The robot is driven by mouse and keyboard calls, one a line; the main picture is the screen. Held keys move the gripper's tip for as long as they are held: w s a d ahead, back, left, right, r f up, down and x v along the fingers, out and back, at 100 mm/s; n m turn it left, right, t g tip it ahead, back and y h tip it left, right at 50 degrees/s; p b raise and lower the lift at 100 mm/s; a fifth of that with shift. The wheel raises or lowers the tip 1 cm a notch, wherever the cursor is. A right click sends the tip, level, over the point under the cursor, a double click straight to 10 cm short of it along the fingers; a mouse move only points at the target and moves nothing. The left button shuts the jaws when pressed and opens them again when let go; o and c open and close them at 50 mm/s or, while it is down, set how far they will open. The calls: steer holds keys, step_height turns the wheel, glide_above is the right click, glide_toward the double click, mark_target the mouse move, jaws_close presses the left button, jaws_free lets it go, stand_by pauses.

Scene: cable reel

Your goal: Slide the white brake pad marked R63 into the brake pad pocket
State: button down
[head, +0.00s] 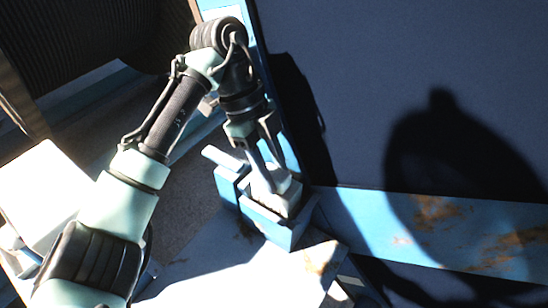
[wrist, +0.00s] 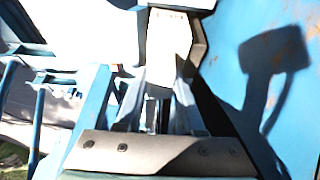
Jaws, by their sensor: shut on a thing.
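My gripper (head: 268,180) points down at the blue bracket in the middle of the head view, its fingers shut on a white block, the brake pad (head: 284,198). In the wrist view the white pad (wrist: 168,38) stands just beyond the fingertips (wrist: 160,90), with a faint reddish mark at its top edge; I cannot read it. The blue box-like pocket (head: 273,229) is directly under and around the pad's lower part in the head view. How deep the pad sits is hidden by the pocket's walls and my fingers.
A white block or lever end (head: 222,157) sits on the blue part just left of the pocket. A blue beam with rust patches (head: 350,215) runs right. A pale, rust-stained plate (head: 235,260) lies in front. A large dark reel (head: 95,35) stands at upper left.

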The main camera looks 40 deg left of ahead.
steer(key=shift+f+b, duration=0.55)
steer(key=shift+f, duration=0.35)
steer(key=shift+p, duration=0.3)
steer(key=shift+f, duration=0.2)
stand_by(0.5)
steer(key=shift+f, duration=0.35)
stand_by(0.8)
steer(key=shift+c, duration=2.2)
jaws_free()
steer(key=shift+f, duration=0.15)
